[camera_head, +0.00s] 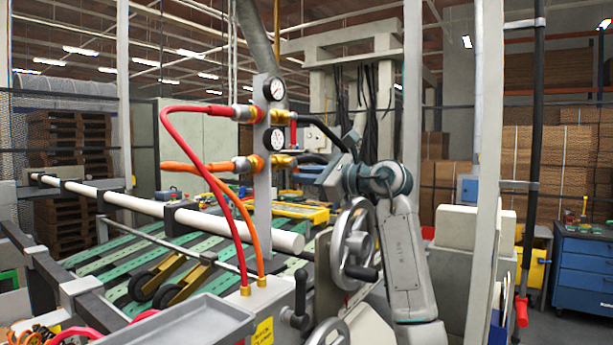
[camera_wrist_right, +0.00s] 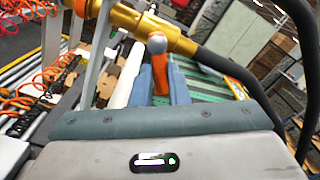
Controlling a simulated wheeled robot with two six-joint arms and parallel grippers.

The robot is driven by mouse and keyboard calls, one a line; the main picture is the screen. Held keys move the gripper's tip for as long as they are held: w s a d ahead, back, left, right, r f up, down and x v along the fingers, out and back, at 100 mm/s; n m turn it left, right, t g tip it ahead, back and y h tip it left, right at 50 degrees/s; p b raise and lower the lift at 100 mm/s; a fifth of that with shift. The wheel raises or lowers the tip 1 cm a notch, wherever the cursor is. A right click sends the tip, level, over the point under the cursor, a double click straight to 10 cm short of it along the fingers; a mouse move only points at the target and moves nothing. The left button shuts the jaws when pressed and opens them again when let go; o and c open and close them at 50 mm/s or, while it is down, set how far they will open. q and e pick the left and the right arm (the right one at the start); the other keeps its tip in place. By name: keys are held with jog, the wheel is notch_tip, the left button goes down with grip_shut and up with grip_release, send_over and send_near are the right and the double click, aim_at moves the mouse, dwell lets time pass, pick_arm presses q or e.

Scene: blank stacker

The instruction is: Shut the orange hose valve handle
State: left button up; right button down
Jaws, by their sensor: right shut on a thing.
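The orange hose valve handle (camera_wrist_right: 161,78) shows in the right wrist view as an orange lever with a grey rounded tip, standing out beside a brass valve body (camera_wrist_right: 150,25). My right gripper (camera_wrist_right: 160,72) has its two blue fingers closed on either side of the lever. In the head view the brass valve (camera_head: 283,160) sits on the lower line of a grey gauge plate (camera_head: 263,190), fed by the orange hose (camera_head: 190,158). My right gripper (camera_head: 308,173) is just right of it, and the orange lever is hidden there. My left gripper is not in view.
A red hose (camera_head: 190,108) and red valve handle (camera_head: 293,132) sit on the line above. A black hose (camera_head: 325,130) passes close to my right wrist. A metal handwheel (camera_head: 353,245) stands in front of my right arm.

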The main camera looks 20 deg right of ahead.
jog(key=shift+s+a+f+m+b, duration=0.1)
jog(key=shift+s+a+m+b, duration=0.1)
jog(key=shift+m, duration=0.8)
jog(key=shift+s+a+f+m+b, duration=0.1)
jog(key=shift+s+a+m+b, duration=0.1)
jog(key=shift+m, duration=0.8)
jog(key=shift+s+a+m+b, duration=0.1)
jog(key=shift+a+m, duration=0.1)
jog(key=shift+m, duration=0.8)
jog(key=c, duration=1.4)
grip_release()
